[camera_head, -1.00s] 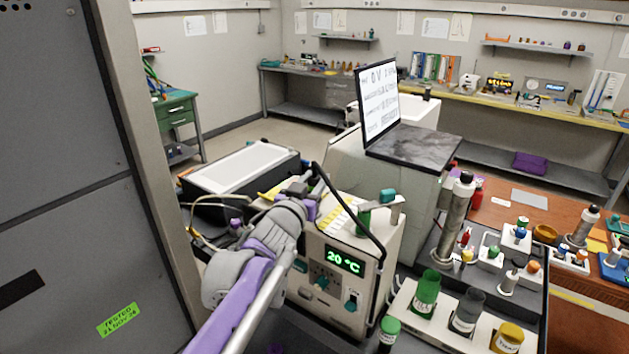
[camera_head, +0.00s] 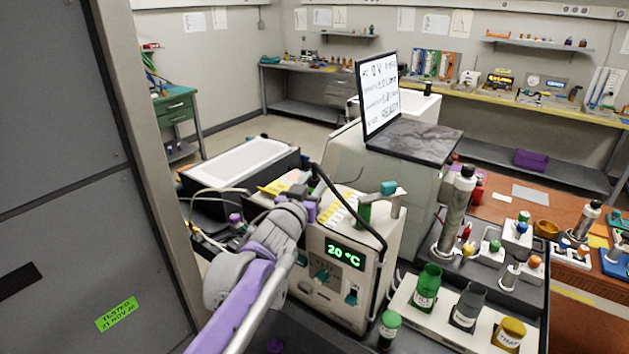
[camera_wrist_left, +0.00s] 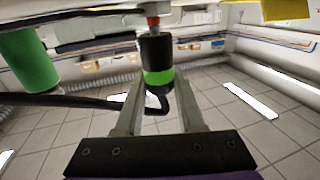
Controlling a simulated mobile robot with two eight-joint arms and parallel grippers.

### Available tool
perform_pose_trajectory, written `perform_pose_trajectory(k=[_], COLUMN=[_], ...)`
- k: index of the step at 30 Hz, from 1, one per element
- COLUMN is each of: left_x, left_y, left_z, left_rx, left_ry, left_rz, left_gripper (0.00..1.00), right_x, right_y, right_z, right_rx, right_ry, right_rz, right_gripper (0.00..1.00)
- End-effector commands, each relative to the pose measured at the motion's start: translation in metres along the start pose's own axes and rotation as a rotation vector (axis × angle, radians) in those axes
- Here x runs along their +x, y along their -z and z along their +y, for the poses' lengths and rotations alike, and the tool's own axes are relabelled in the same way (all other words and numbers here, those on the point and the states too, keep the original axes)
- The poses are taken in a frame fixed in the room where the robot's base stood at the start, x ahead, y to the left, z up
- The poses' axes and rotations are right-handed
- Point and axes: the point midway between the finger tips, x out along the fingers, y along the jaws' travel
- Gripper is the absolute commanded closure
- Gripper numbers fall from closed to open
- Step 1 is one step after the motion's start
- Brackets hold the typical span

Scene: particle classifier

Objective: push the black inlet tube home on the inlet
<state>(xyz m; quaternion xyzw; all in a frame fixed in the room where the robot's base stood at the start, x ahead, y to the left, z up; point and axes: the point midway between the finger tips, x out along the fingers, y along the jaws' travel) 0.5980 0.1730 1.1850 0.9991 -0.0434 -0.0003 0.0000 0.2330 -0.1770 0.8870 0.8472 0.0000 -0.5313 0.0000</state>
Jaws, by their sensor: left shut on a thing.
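The black inlet tube (camera_head: 349,208) arches over the beige unit with the green 20 °C display (camera_head: 345,255). In the left wrist view its black end piece (camera_wrist_left: 155,51), with a green band, stands upright between the fingers. A red ring (camera_wrist_left: 153,21) shows at its top, against a pale fitting that I take for the inlet. I cannot tell how far the end is seated. My left gripper (camera_wrist_left: 157,85) is shut on the end piece; in the head view, the left gripper (camera_head: 312,207) is at the unit's top left, its fingertips unclear. My right gripper is not in view.
A green cylinder (camera_wrist_left: 28,60) is beside the tube end; it stands on the unit in the head view (camera_head: 364,213). A rack (camera_head: 402,306) with green, grey and yellow vials stands front right. A white-topped tray (camera_head: 240,166) lies behind my arm. A grey cabinet (camera_head: 70,200) is close left.

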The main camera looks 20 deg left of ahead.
Motion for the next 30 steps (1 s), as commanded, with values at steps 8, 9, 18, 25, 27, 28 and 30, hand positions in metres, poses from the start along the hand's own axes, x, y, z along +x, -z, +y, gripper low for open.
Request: perform_pose_trajectory(k=[8,9,18,25,27,28,30], left_x=[0.000,0.000,0.000,0.000,0.000,0.000,-0.001], left_y=[-0.009,-0.010,-0.013,-0.013,-0.013,-0.013,-0.013], left_z=[0.000,0.000,0.000,0.000,0.000,0.000,0.000], left_rx=[0.001,0.001,0.001,0.000,0.000,0.000,0.000], left_ry=[0.001,0.001,0.001,0.001,0.001,0.001,0.001], left_rz=[-0.002,-0.002,-0.002,-0.001,-0.001,-0.001,-0.001], left_gripper=[1.00,1.00,0.44,0.28,0.28,0.28,0.28], right_x=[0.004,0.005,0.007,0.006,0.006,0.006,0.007], right_y=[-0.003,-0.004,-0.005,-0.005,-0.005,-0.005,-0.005], right_z=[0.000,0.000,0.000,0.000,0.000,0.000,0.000], right_rx=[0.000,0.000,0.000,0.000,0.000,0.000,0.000], right_ry=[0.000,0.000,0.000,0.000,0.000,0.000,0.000], right_rz=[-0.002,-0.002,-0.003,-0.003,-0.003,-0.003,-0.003], right_gripper=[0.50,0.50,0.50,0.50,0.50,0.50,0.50])
